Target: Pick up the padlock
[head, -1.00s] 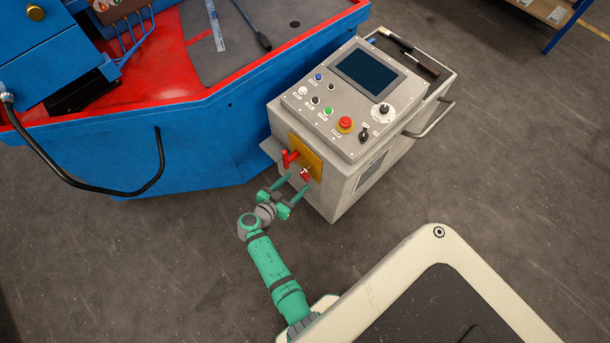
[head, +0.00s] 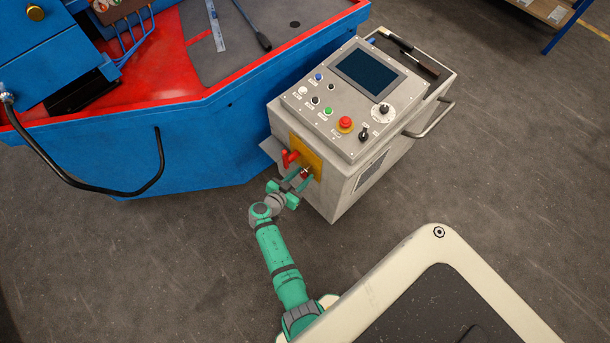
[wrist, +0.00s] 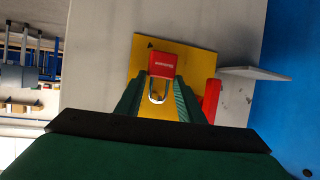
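A red padlock (wrist: 162,64) with a silver shackle (wrist: 157,97) shows in the wrist view in front of a yellow plate (wrist: 150,50). In the head view the padlock (head: 306,171) is a small red spot on the grey cabinet's front face, partly covered by my fingers. My gripper (head: 297,181) is open and close to the plate. In the wrist view my gripper (wrist: 159,84) has one green finger on each side of the padlock. A clear gap shows between the fingers. I cannot tell whether either finger touches the padlock.
A red handle (wrist: 211,100) sits right beside my right finger in the wrist view; this handle (head: 289,159) is left of the padlock in the head view. A flat grey shelf (wrist: 253,73) sticks out beyond it. The grey control cabinet (head: 345,190) stands by a blue machine (head: 215,145).

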